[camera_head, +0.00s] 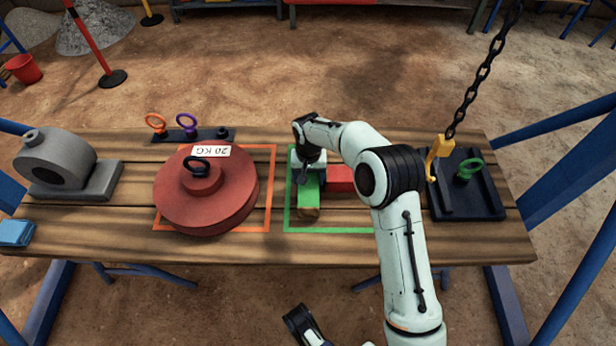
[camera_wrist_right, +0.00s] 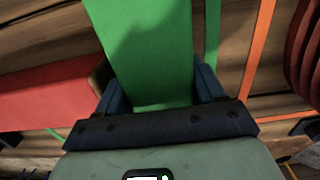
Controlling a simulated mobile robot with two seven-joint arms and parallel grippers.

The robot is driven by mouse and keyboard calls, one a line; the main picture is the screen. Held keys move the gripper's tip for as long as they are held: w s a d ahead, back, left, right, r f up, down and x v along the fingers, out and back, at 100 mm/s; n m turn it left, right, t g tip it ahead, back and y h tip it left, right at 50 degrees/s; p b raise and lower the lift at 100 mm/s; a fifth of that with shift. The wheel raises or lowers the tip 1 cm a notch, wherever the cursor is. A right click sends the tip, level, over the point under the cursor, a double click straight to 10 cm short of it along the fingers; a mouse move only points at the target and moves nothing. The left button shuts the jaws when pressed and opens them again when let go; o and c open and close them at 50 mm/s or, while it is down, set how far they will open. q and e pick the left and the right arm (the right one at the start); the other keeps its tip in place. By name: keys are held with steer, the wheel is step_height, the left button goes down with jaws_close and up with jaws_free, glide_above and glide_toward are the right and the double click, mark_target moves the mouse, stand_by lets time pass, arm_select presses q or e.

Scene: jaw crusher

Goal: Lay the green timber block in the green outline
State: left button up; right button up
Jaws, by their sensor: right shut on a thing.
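The green timber block (camera_head: 309,198) has a bare wood end facing the front and lies lengthwise front to back. It is over the area inside the green outline (camera_head: 287,212), near its left side. I cannot tell whether it touches the table. My right gripper (camera_head: 308,177) is shut on its far part. In the right wrist view the green block (camera_wrist_right: 150,50) sits between the two dark fingers (camera_wrist_right: 160,95), with a strip of the green outline (camera_wrist_right: 213,35) beside it. A dark part at the bottom of the head view seems to be my left gripper (camera_head: 300,322); its jaws are unclear.
A red block (camera_head: 341,179) lies just right of the green block, partly behind my right arm. A round red weight (camera_head: 207,208) covers the orange outline (camera_head: 271,190) at left. A yellow hook (camera_head: 440,150) hangs on a chain over a black tray (camera_head: 480,205) at right.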

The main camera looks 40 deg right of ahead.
steer(key=shift+f, duration=0.1)
steer(key=o, duration=1.1)
arm_select(q)
steer(key=shift+s, duration=0.1)
arm_select(e)
steer(key=shift+o, duration=0.2)
step_height(320, 180, up, 10)
steer(key=shift+f+p, duration=0.25)
steer(key=shift+p, duration=0.95)
step_height(320, 180, up, 2)
steer(key=shift+r+p, duration=0.1)
steer(key=shift+p, duration=0.2)
arm_select(q)
steer(key=w+d+r+t, duration=0.1)
steer(key=w+r, duration=0.2)
steer(key=r, duration=0.2)
steer(key=shift+d, duration=0.2)
arm_select(e)
steer(key=shift+r, duration=0.35)
